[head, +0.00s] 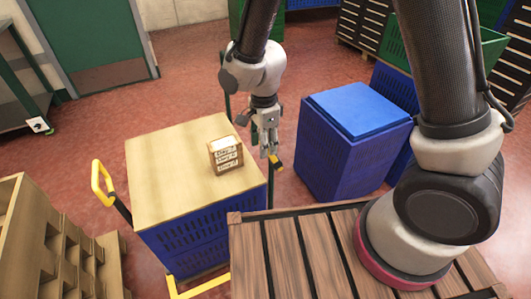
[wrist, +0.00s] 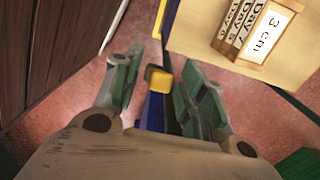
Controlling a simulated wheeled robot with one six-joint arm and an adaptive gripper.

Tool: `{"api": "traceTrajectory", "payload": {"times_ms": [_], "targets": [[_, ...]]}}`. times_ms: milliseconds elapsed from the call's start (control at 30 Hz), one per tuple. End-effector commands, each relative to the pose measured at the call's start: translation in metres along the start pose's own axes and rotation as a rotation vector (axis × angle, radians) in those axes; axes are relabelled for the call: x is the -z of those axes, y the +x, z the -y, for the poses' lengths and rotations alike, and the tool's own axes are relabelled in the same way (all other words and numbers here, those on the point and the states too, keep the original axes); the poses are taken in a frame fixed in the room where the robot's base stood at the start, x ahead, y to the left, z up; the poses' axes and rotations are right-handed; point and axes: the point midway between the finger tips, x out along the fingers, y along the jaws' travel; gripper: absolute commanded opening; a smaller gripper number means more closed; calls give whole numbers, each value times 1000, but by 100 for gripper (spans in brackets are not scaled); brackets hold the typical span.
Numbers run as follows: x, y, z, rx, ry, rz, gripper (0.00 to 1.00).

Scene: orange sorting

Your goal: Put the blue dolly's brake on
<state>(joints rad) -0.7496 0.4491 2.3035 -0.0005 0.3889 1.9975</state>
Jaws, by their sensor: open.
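A lever with a yellow tip (head: 276,162) shows just below my gripper in the head view. In the wrist view its yellow tip (wrist: 158,76) and blue shaft (wrist: 156,108) lie between my fingers. My gripper (head: 268,148) is open and points down, between the wood-topped blue crates (head: 190,245) and the blue-lidded crates (head: 340,150). Its fingers also show in the wrist view (wrist: 160,85), one on each side of the lever, with a gap at least on the right. The lever's lower end and the dolly it belongs to are hidden.
A small wooden box (head: 226,155) stands on the plywood top (head: 170,160), close left of my gripper. A yellow handle (head: 100,183) rises at that stack's left. A slatted wooden surface (head: 330,250) fills the front. Red floor (head: 180,70) is clear behind.

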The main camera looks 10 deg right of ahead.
Motion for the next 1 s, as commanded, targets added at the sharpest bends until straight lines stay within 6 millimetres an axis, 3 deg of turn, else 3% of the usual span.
{"api": "traceTrajectory", "payload": {"times_ms": [233, 600, 833, 1000], "targets": [[0, 38, -1, -3, 0, -1, 41], [0, 46, 0, 0, 0, 0, 41], [0, 46, 0, 0, 0, 0, 1], [0, 46, 0, 0, -1, 0, 0]]}}
